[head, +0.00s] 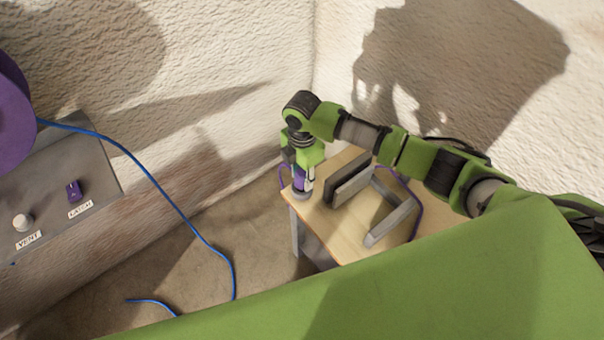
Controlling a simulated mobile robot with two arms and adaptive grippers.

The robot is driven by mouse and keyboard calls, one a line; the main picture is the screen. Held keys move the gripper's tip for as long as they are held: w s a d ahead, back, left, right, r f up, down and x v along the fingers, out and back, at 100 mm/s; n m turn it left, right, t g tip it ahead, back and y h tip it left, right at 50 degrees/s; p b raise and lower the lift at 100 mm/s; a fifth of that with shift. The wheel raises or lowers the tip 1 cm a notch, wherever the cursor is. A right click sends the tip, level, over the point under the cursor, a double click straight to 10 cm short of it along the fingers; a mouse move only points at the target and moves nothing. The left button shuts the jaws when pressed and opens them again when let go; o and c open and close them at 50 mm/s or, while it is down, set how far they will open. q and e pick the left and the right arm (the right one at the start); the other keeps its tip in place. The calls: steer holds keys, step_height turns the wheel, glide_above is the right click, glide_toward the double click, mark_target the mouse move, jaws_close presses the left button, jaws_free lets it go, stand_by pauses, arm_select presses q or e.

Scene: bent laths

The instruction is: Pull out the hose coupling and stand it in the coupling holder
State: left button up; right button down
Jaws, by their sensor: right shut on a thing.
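My right gripper (303,172) points down over the left corner of the small wooden table. It is shut on a purple piece, which looks like the hose coupling (299,186). The fingers hide much of it. Just below it is a round grey base (301,196) on the table corner, perhaps the coupling holder. I cannot tell whether the coupling stands in it or is held just above it. A thin purple hose (417,222) shows at the table's right side, and a short purple loop shows left of the gripper. My left gripper is out of view.
On the wooden table (338,233) are a dark and grey upright block (350,184) and an angled grey bracket (388,226). A blue cord (190,222) hangs to the floor.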

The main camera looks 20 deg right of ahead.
steer(key=shift+p, duration=0.4)
stand_by(0.6)
steer(key=shift+f, duration=0.65)
stand_by(1.1)
steer(key=shift+f, duration=0.25)
stand_by(0.5)
steer(key=c, duration=1.4)
jaws_free()
steer(key=shift+c, duration=0.2)
steer(key=o, duration=0.5)
steer(key=shift+c, duration=0.2)
steer(key=shift+r, duration=0.1)
